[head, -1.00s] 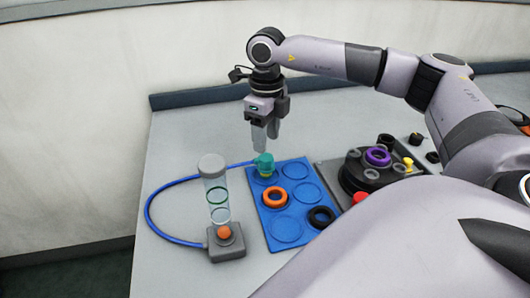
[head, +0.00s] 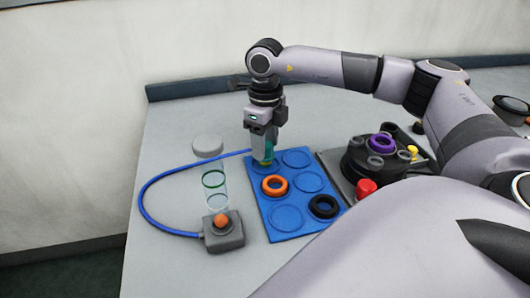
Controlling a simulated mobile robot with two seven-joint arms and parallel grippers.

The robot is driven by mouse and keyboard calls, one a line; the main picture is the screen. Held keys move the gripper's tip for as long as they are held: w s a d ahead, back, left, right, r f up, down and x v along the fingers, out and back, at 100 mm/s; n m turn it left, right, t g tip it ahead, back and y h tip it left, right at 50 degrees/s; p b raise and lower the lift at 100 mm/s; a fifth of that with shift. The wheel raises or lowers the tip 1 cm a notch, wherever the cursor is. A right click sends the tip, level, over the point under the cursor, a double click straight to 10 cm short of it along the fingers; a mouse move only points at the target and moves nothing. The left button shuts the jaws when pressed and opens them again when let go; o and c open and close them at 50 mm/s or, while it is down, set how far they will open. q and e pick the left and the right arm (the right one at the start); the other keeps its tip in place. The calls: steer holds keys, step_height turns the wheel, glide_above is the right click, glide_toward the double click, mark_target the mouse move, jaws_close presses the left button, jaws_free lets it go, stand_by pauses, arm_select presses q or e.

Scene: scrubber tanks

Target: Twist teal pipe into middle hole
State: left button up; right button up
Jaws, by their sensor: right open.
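The teal pipe (head: 268,153) stands upright at the back left of a blue mat with round recesses (head: 287,221). My right gripper (head: 263,155) is lowered over it from above, with its fingers around the pipe's upper part; its jaws are open. A yellowish base shows just under the fingers. A dark round fixture (head: 361,178) with several holes and raised rings stands right of the mat. Its middle hole is too small to make out clearly. My left gripper is not in view.
An orange ring (head: 274,194) and a black ring (head: 323,213) lie on the mat. The fixture carries a purple ring (head: 381,151). A red knob (head: 366,188) sits at its front.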

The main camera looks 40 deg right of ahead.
steer(key=shift+c, duration=0.4)
jaws_close()
steer(key=shift+r+p, duration=2.05)
steer(key=shift+r, duration=0.55)
